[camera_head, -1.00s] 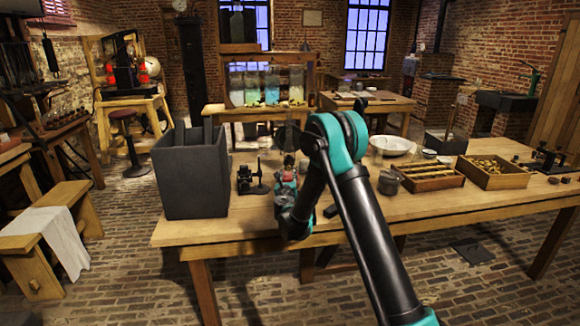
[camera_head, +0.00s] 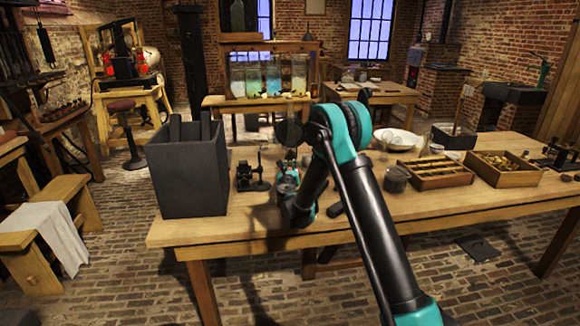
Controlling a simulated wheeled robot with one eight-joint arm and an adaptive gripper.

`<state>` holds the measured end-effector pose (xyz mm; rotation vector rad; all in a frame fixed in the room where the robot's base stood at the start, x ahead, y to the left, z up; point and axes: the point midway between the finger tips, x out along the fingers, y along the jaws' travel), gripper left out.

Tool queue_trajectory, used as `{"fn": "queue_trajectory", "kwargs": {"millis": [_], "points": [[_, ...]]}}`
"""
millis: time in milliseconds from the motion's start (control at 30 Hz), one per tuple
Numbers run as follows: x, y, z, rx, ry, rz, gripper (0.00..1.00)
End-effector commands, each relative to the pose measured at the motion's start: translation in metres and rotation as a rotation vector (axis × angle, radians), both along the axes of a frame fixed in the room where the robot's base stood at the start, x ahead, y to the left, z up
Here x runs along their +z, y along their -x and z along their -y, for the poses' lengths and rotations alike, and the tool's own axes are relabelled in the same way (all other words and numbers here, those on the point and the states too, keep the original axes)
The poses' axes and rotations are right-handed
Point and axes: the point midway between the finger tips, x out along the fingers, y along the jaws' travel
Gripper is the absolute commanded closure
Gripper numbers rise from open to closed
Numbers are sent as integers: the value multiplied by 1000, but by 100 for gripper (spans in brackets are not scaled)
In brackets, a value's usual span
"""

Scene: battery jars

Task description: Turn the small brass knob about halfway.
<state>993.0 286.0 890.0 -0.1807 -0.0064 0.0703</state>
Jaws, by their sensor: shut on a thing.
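My gripper (camera_head: 288,168) is at the end of my teal and black arm, low over the front middle of the wooden worktable (camera_head: 250,229). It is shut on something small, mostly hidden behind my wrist. The brass knob itself cannot be made out; it is either hidden or too small. A small dark instrument (camera_head: 247,178) on a stand is just left of my gripper, apart from it.
A dark open box (camera_head: 185,175) stands at the table's left end. To the right are a grey pot (camera_head: 396,179), a divided wooden tray (camera_head: 437,178), a box of brass parts (camera_head: 492,178) and a white bowl (camera_head: 396,139). Glass jars (camera_head: 272,79) stand in a rack behind.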

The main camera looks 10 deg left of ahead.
Motion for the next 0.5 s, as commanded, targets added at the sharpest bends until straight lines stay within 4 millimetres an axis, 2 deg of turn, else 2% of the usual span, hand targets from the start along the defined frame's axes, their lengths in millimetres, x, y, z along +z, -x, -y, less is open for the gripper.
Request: {"fn": "queue_trajectory", "kwargs": {"millis": [300, 500], "points": [[0, 0, 0, 0, -12, -1, 100], [0, 0, 0, 0, -82, -6, 100]]}}
